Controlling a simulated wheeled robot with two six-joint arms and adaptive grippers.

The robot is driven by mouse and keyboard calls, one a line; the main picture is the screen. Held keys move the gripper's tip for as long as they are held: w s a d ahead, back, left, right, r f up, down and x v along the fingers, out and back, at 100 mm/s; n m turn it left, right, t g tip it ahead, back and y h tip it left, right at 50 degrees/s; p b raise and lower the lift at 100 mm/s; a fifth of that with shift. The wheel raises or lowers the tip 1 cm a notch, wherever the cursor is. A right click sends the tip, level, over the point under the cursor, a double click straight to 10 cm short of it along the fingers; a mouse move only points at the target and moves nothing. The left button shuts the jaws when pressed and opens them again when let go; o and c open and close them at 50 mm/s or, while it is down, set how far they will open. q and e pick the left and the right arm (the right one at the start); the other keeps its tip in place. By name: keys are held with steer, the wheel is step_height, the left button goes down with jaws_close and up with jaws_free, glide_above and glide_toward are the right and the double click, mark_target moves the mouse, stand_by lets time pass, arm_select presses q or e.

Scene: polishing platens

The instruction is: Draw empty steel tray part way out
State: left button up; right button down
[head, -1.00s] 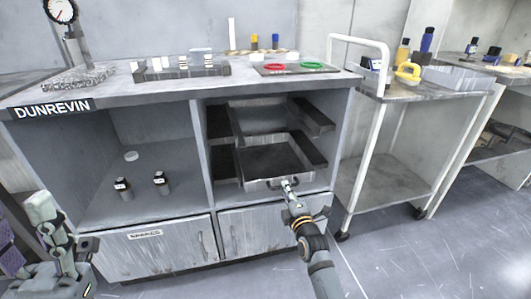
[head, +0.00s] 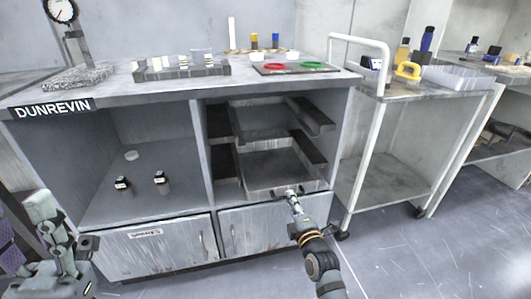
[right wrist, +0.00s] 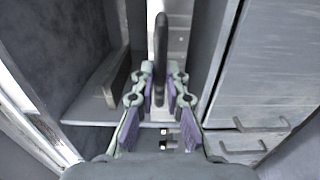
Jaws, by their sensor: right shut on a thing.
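The steel tray (head: 273,183) sits in the lower slot of the right-hand open bay of the bench, with its front part way out past the shelf above it. It looks empty inside. My right gripper (head: 290,195) is at the tray's front, shut on its handle. In the right wrist view the dark handle bar (right wrist: 160,45) stands between the two fingers of the same gripper (right wrist: 160,78). My left gripper (head: 62,252) is at the lower left of the head view, away from the tray; its finger opening is unclear.
Another tray or shelf (head: 262,115) is in the slot above. Below are cabinet doors (head: 265,232) with handles. Two small dark bottles (head: 161,182) stand in the left bay. A white-framed trolley (head: 385,185) stands close on the right. The floor in front is clear.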

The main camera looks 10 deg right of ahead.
steer(key=c, duration=1.3)
jaws_free()
steer(key=s, duration=1.2)
steer(key=shift+d, duration=0.2)
